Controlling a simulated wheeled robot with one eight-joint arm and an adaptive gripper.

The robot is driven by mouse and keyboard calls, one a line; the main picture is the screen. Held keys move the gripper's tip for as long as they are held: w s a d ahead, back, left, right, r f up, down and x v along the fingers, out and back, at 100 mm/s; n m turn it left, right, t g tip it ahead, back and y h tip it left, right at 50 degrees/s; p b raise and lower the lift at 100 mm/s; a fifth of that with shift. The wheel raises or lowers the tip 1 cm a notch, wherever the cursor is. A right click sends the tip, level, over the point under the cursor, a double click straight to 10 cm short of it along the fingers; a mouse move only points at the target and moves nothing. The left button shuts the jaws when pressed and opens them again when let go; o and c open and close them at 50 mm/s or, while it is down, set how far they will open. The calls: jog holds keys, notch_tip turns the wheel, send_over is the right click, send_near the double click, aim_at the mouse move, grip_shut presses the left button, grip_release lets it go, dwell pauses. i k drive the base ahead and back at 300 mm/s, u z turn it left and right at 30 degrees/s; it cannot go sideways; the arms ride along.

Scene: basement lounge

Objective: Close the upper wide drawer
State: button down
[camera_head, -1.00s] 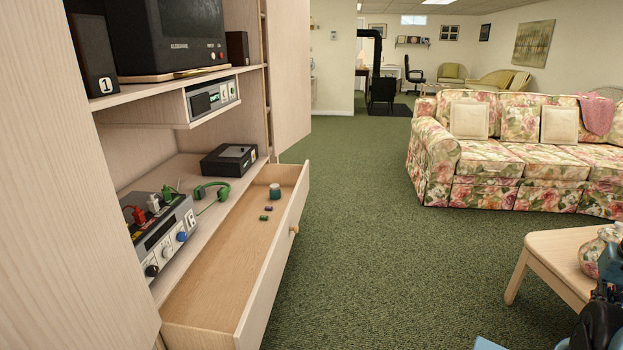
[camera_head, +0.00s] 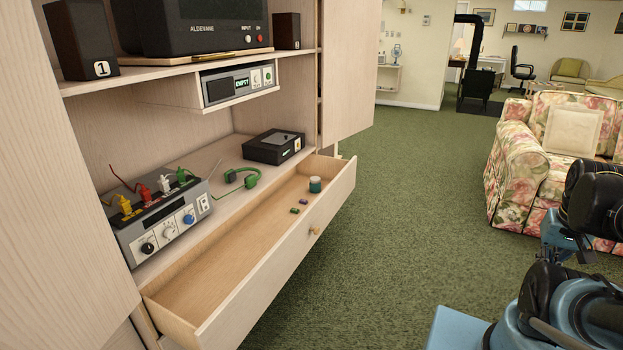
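The wide wooden drawer (camera_head: 268,283) is pulled well out of the light wood cabinet on the left. Its front has a small round wooden knob (camera_head: 314,231). Inside, near its far end, lie a small teal jar (camera_head: 315,185) and two small items, one green (camera_head: 294,210) and one purple (camera_head: 303,201). My blue and black arm shows at the lower right, well apart from the drawer. My gripper cannot be made out in this view.
A shelf above the drawer holds a grey device with knobs and plugs (camera_head: 163,216), green headphones (camera_head: 241,179) and a black box (camera_head: 273,147). A cabinet door (camera_head: 348,70) stands open beyond. Green carpet (camera_head: 400,200) is clear before the drawer. A floral sofa (camera_head: 520,165) stands at right.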

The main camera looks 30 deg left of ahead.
aim_at(212, 298)
jog(key=u, duration=0.7)
jog(key=i, duration=1)
jog(key=u, duration=0.65)
